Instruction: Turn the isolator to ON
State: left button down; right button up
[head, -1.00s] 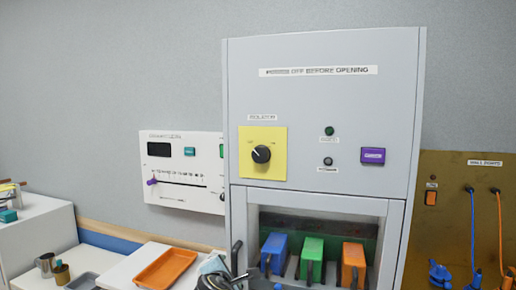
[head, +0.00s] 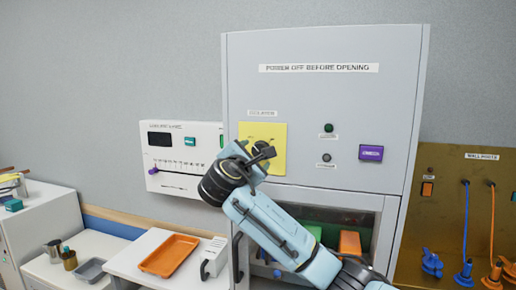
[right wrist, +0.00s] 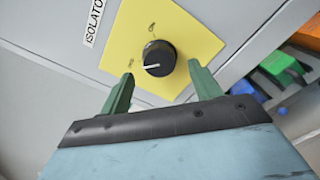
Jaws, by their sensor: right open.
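The isolator is a round black knob (right wrist: 158,58) with a white pointer line, on a yellow plate (right wrist: 185,30) in the right wrist view. The pointer line points left in that view, toward the small mark left of the knob. A second mark sits above it; neither is legible. My right gripper (right wrist: 160,74) is open, its green fingertips apart with the knob between and just beyond them. I cannot tell whether they touch it. In the head view my right gripper (head: 258,155) covers most of the knob, before the yellow plate (head: 277,133). My left gripper is not in view.
The grey cabinet (head: 400,100) carries a purple button (head: 371,153) and two small round fittings right of the plate. Its lower bay holds coloured blocks, including an orange one (head: 350,242). A white slider panel (head: 205,135) is left; a wall-ports board (head: 450,205) is right.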

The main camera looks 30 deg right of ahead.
aim_at(258, 152)
jog(key=shift+p+x, duration=0.4)
jog(key=shift+x, duration=1.6)
jog(key=shift+a, duration=0.1)
jog(key=c, duration=1)
jog(key=shift+o, duration=0.2)
